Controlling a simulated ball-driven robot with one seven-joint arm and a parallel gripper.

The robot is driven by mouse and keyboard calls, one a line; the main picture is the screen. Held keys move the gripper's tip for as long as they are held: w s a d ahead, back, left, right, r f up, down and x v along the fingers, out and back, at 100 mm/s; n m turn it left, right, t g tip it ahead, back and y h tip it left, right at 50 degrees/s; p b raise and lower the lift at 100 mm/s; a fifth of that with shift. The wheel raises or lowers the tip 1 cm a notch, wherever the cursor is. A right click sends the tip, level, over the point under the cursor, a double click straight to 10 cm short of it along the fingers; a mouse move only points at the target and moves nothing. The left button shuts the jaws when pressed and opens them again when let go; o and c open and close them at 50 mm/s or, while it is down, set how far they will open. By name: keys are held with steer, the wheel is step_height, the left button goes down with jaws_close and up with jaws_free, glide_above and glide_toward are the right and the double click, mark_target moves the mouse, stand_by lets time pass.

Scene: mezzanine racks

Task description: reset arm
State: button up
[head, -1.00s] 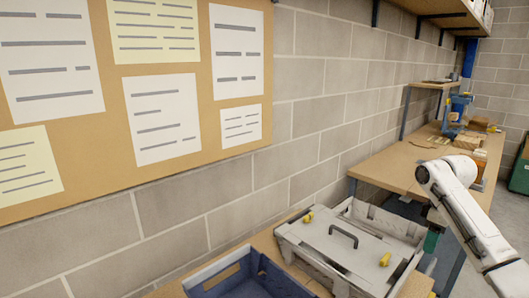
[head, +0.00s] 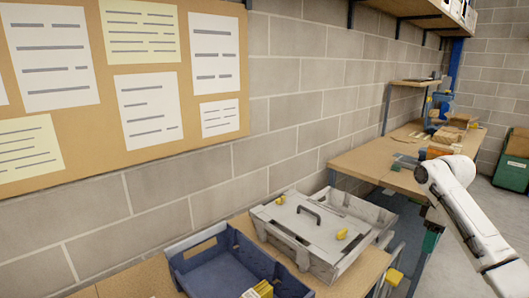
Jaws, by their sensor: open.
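My white arm (head: 465,215) reaches in from the lower right edge of the head view. It rises to a bent joint in front of the far workbench. A small dark green part shows just below and behind the arm's bend. I cannot make out any fingertips, so my gripper is not visible. No object is seen held by the arm.
A near bench along the block wall holds a blue open bin (head: 190,270) with something yellow in it, and a grey toolbox (head: 309,222) with yellow latches. A far workbench (head: 372,160) carries clutter. A green container (head: 508,173) stands at the right. Open floor shows at far right.

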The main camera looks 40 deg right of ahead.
steer(key=w+a+f+t+y+b, duration=0.1)
steer(key=w+a+f, duration=0.35)
steer(key=a, duration=0.35)
steer(key=w+a+f, duration=0.4)
steer(key=w+a, duration=0.1)
steer(key=a, duration=0.4)
steer(key=w+a+f+t+y+b, duration=0.1)
steer(key=w+a+f, duration=0.4)
steer(key=a, duration=0.3)
steer(key=s+a+f, duration=0.1)
steer(key=a+f, duration=0.3)
steer(key=a, duration=0.6)
steer(key=s+a+f+b, duration=0.2)
steer(key=s+a+f, duration=0.5)
steer(key=s+a, duration=0.35)
steer(key=s+f+m+g+h+b, duration=0.1)
steer(key=s+h, duration=0.1)
steer(key=s, duration=1.1)
steer(key=shift+s+f+m, duration=0.2)
steer(key=shift+m, duration=0.2)
steer(key=shift+a, duration=0.1)
